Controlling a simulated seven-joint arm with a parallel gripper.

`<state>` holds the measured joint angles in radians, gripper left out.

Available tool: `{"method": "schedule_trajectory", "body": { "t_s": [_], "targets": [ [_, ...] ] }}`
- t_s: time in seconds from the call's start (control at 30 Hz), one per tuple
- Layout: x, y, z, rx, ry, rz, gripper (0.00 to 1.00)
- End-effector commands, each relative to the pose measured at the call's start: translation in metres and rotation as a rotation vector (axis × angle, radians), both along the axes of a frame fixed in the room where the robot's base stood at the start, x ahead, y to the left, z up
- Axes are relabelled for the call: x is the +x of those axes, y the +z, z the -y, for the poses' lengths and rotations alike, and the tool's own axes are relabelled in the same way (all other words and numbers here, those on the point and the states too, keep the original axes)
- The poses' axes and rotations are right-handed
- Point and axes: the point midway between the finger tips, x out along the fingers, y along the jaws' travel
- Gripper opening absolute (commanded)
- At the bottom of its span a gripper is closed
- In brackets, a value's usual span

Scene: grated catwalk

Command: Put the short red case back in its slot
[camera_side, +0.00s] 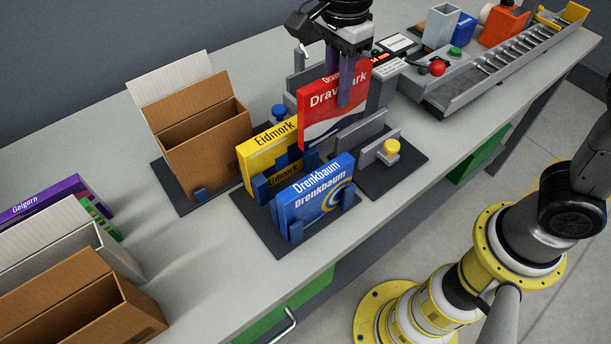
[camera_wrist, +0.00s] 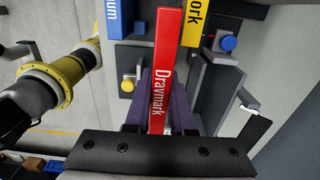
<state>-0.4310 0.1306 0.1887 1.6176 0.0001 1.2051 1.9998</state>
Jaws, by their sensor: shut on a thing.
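In the wrist view the red case (camera_wrist: 162,62) stands between the two purple fingers (camera_wrist: 158,108). The blue-post rack (camera_side: 262,222) stands to its lower left in the side view. Blue posts (camera_side: 310,160) stand between those two cases. Whether the red case touches anything below is hidden.
A dark pad with grey plates (camera_side: 365,132), a yellow knob (camera_side: 391,147) and a blue knob (camera_side: 279,111) lies beside the rack. An open cardboard box (camera_side: 205,135) stands left, more boxes (camera_side: 80,310) at far left. A roller conveyor (camera_side: 500,65) runs at upper right.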

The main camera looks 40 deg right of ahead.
Motion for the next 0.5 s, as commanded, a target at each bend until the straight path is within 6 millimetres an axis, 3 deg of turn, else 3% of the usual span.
{"method": "schedule_trajectory", "body": {
  "t_s": [0.03, 0.2, 0.37, 0.5],
  "targets": [
    [-0.001, 0.0, -0.022, 0.0, 0.011, 0.0, 0.0],
    [-0.008, -0.001, -0.071, 0.001, 0.006, 0.001, 0.0],
    [-0.014, -0.005, -0.092, -0.001, 0.0, 0.0, 0.0],
    [-0.015, -0.027, -0.094, -0.003, -0.002, -0.003, 0.0]
  ]
}}
